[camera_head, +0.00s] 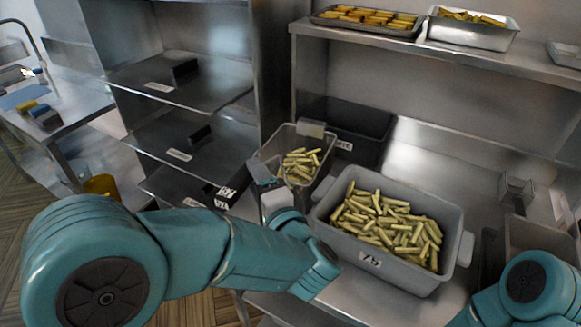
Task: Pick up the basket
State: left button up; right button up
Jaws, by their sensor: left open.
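A basket (310,167) with see-through sides holds several yellow fries and stands at the middle of the counter. A pale grey block shows at its far rim. My left gripper (268,186) is at the near left side of the basket, with its fingers apart. My own wrist partly hides the gripper, and I cannot tell whether it touches the basket.
A grey tub (335,207) full of fries stands right of the basket. A black bin (368,120) stands behind. A shelf (470,62) above holds trays of food. Dark shelves (190,90) stand at left.

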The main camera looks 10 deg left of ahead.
pick_arm(q)
jog(key=p+x, duration=0.1)
jog(key=x, duration=0.3)
jog(key=shift+w+a, duration=0.1)
jog(key=shift+a, duration=0.1)
jog(key=shift+w+a+f, duration=0.1)
jog(key=shift+w+f, duration=0.05)
jog(key=shift+w, duration=0.2)
jog(key=shift+s, duration=0.15)
jog(key=shift+c, duration=0.6)
grip_shut()
jog(key=shift+r, duration=0.25)
